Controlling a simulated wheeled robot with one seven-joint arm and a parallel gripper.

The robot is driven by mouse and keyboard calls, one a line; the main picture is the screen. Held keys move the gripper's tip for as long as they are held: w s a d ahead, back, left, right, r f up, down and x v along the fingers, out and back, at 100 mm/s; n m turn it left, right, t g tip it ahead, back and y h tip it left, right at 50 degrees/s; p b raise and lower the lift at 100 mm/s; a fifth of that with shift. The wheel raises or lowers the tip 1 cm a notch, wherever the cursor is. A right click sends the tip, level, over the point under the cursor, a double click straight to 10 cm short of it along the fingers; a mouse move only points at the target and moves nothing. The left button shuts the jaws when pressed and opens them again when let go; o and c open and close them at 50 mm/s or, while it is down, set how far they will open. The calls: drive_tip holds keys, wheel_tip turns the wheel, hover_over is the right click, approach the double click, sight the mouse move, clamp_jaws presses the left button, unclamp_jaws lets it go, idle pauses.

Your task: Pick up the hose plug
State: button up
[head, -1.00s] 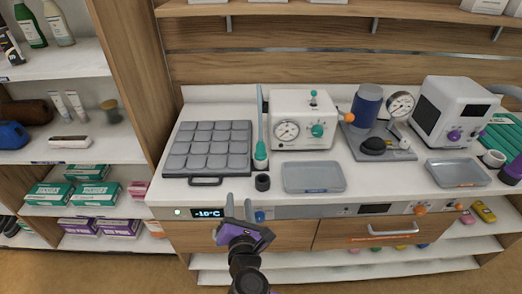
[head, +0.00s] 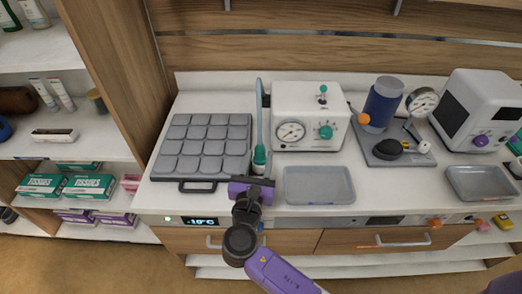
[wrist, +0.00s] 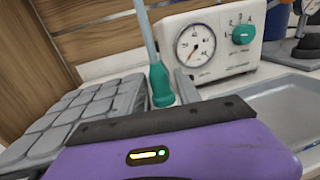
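The hose plug (head: 259,158) is a teal upright piece with a thin pale hose rising from its top. It stands on the counter between the grey padded tray and the white gauge box. In the wrist view the plug (wrist: 160,84) is just beyond my gripper's dark front edge, and its foot is partly hidden. My purple gripper (head: 251,183) is at the counter's front edge, just in front of the plug. A grey finger shows to the right of the plug in the wrist view; the other finger is hard to make out. The gripper looks open and empty.
The grey padded tray (head: 203,147) is close on the left. The white gauge box (head: 309,118) is close behind on the right, and an empty grey tray (head: 319,185) lies in front of it. A pump stand (head: 388,151) and a white monitor (head: 480,110) are farther right.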

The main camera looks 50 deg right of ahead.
drive_tip(key=p+x, duration=0.1)
drive_tip(key=x, duration=0.5)
drive_tip(key=shift+w+d+f, duration=0.15)
drive_tip(key=shift+w+d, duration=0.1)
clamp_jaws()
